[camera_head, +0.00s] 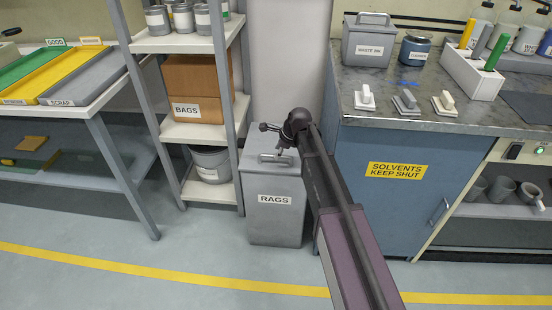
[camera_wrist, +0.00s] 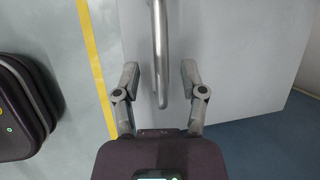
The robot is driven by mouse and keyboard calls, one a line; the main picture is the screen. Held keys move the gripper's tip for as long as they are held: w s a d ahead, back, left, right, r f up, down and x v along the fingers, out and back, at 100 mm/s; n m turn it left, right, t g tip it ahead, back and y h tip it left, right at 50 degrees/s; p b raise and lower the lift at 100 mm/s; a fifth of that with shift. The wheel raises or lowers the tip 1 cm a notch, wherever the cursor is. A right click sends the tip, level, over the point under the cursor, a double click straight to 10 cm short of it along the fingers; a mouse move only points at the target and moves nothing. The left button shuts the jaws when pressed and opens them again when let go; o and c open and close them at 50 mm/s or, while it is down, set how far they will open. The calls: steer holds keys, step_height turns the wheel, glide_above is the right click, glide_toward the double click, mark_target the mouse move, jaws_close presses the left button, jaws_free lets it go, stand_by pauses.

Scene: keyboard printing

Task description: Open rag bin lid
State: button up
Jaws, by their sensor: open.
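The grey rag bin (camera_head: 274,222) stands on the floor between the shelf rack and the blue cabinet, with a "RAGS" label on its front. Its lid (camera_head: 256,168) looks closed and has a bar handle (camera_head: 270,158) on top. My gripper (camera_head: 272,139) is over the lid, partly hiding it in the head view. In the wrist view, the open fingers of my gripper (camera_wrist: 159,72) stand on either side of the metal handle (camera_wrist: 159,45), with a gap on each side. The pale lid surface (camera_wrist: 225,45) lies behind them.
The blue cabinet (camera_head: 372,215) with a "SOLVENTS KEEP SHUT" sign is close on the right. The shelf rack (camera_head: 228,110) with a bags box (camera_head: 193,85) is close on the left. The floor in front, with a yellow line (camera_head: 190,275), is clear.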

steer(key=shift+b+x, duration=0.6)
steer(key=shift+x, duration=0.35)
jaws_close()
steer(key=shift+a, duration=0.1)
